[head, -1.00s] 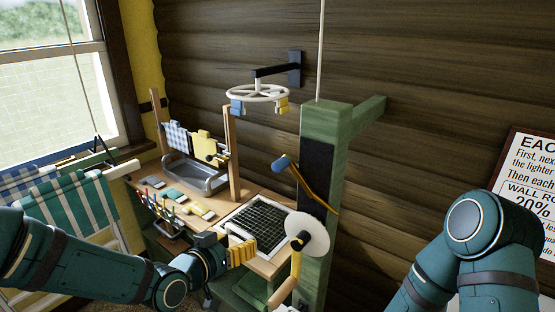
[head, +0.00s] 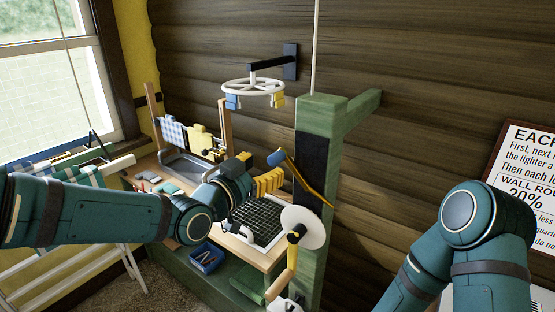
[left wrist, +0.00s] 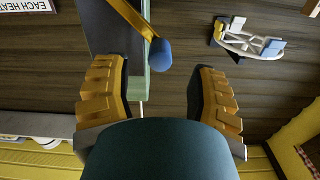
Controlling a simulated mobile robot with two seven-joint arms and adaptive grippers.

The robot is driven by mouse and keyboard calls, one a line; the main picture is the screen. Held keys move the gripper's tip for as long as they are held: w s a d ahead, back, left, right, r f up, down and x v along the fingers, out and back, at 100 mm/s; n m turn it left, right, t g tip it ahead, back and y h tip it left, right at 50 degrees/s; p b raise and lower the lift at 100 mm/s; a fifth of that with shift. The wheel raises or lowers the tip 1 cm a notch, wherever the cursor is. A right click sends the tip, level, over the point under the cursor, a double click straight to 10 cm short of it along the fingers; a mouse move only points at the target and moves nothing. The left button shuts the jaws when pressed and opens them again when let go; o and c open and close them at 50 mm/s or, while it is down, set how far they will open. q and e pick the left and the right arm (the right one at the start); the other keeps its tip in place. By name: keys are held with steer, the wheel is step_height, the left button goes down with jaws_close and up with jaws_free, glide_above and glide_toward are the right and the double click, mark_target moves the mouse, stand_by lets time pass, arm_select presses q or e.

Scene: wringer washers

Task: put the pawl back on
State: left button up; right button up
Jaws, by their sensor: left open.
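A yellow lever with a blue knob, which I take to be the pawl (head: 307,181), leans against the dark panel on the green post (head: 308,145). Its blue knob (head: 277,158) points up and left. A white disc (head: 304,227) with a tan crank handle is mounted lower on the post. My left gripper (head: 272,183) is open, just below and left of the blue knob. In the left wrist view, its yellow fingers (left wrist: 157,80) stand apart, with the blue knob (left wrist: 161,54) between and beyond them, apparently untouched. My right arm is at the right; its gripper is out of view.
A workbench with a black grid panel (head: 262,219) lies below my left gripper. A round white hanger (head: 253,87) with clips hangs from the wall above. A blue box (head: 206,257) sits low, and a drying rack stands at the left.

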mark_target(271, 163)
arm_select(q)
steer(key=x, duration=0.5)
steer(key=shift+w+d, duration=0.25)
steer(key=shift+w, duration=0.1)
jaws_close()
